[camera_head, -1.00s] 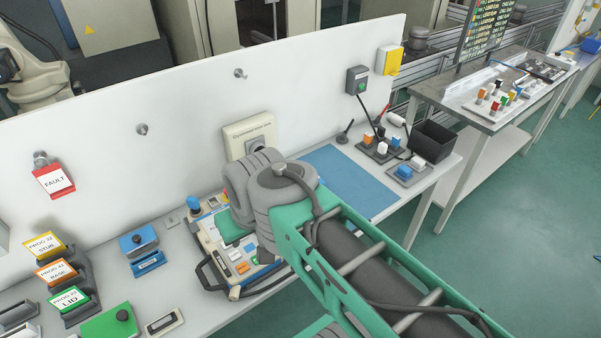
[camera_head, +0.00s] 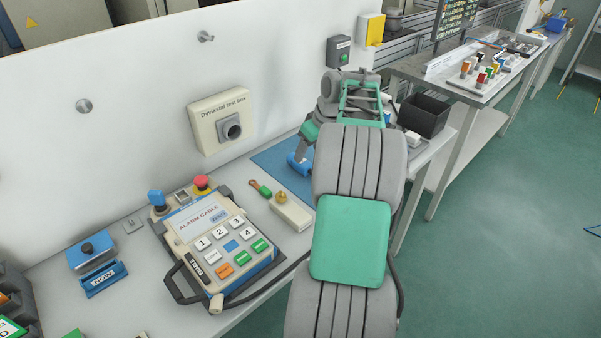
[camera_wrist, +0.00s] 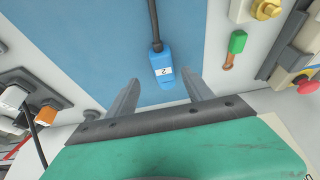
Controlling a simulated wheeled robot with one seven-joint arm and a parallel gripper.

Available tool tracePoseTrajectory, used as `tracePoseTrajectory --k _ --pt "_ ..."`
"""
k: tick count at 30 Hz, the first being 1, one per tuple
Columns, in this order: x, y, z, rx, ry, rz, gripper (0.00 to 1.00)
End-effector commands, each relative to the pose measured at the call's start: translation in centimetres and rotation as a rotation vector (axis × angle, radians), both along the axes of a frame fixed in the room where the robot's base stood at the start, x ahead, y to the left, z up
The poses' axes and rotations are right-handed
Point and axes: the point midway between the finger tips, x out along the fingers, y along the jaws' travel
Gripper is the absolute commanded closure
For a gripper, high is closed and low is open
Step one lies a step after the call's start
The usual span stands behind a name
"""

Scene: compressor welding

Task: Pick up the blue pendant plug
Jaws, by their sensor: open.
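The blue pendant plug (camera_wrist: 161,68) lies on the blue mat (camera_wrist: 75,45) in the wrist view. It has a white label with a "2" and a black cable running to the top edge. My gripper (camera_wrist: 160,84) is open and empty, with its two grey fingers on either side of the plug's near end. I cannot tell how far above the plug the fingertips are. In the head view, a blue piece (camera_head: 298,164), likely the plug, shows beside a finger on the mat (camera_head: 268,162). My arm hides much of the mat there.
A teach pendant (camera_head: 215,240) with keys and a red button lies left of the mat. A green-and-brown tool (camera_head: 261,188) and a pale block with a brass knob (camera_head: 290,212) lie between them. A black bin (camera_head: 423,115) stands right. The upright panel (camera_head: 130,150) bounds the back.

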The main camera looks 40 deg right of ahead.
Motion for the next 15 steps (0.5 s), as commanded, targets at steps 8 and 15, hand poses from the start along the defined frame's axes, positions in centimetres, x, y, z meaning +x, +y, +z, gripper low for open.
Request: tracePoseTrajectory --k 8,15 --pt "1.6 0.7 -3.3 0.003 0.003 0.000 0.40" --pt "2.7 0.7 -5.8 -0.002 -0.001 -0.002 0.40"
